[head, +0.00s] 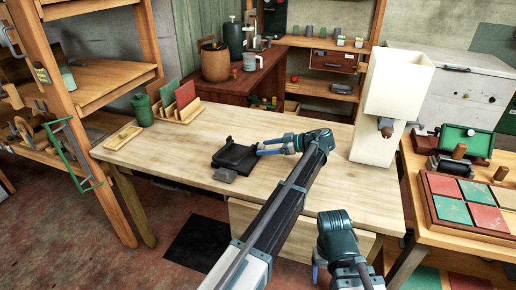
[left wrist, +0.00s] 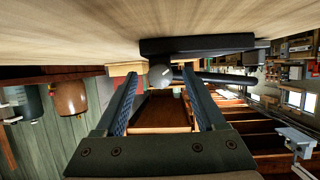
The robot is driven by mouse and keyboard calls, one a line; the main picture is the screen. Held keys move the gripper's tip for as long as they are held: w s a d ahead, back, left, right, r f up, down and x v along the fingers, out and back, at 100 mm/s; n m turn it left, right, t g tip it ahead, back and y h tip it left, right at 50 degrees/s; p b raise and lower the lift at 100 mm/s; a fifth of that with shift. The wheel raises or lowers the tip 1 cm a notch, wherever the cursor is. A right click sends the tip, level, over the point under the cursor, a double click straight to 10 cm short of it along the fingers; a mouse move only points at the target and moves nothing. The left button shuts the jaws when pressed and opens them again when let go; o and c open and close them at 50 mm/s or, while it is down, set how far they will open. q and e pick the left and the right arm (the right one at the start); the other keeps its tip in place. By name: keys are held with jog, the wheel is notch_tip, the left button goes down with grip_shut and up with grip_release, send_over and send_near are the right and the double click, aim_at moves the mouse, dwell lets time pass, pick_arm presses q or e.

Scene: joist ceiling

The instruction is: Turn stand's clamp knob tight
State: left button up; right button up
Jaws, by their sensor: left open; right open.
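The stand (head: 236,156) is a low black piece lying on the wooden workbench near its front edge, with a grey block at its front. In the left wrist view the stand's dark body (left wrist: 195,45) runs across the top against the bench top. A round grey knob (left wrist: 160,76) with a light mark shows beneath it, between the fingertips, with a gap at each side. My left gripper (head: 263,149) is open just right of the stand. In the left wrist view its fingers (left wrist: 161,85) stand apart. My right gripper (head: 318,266) is low, in front of the bench, away from the stand.
A cream box-shaped machine (head: 386,110) stands on the bench's right. A green canister (head: 142,110), a rack of coloured boards (head: 183,103) and a small wooden tray (head: 122,138) are at the left. The bench top (head: 180,160) around the stand is clear.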

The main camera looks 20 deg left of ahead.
pick_arm(q)
jog(key=shift+c, duration=0.4)
grip_shut()
jog(key=shift+w+f+m+g, duration=0.1)
jog(key=shift+w+m+g, duration=0.1)
jog(key=shift+m+g, duration=0.7)
jog(key=shift+m+g+y+b, duration=0.3)
jog(key=shift+m+g+b, duration=0.5)
jog(key=shift+m, duration=0.6)
jog(key=shift+o, duration=0.4)
grip_release()
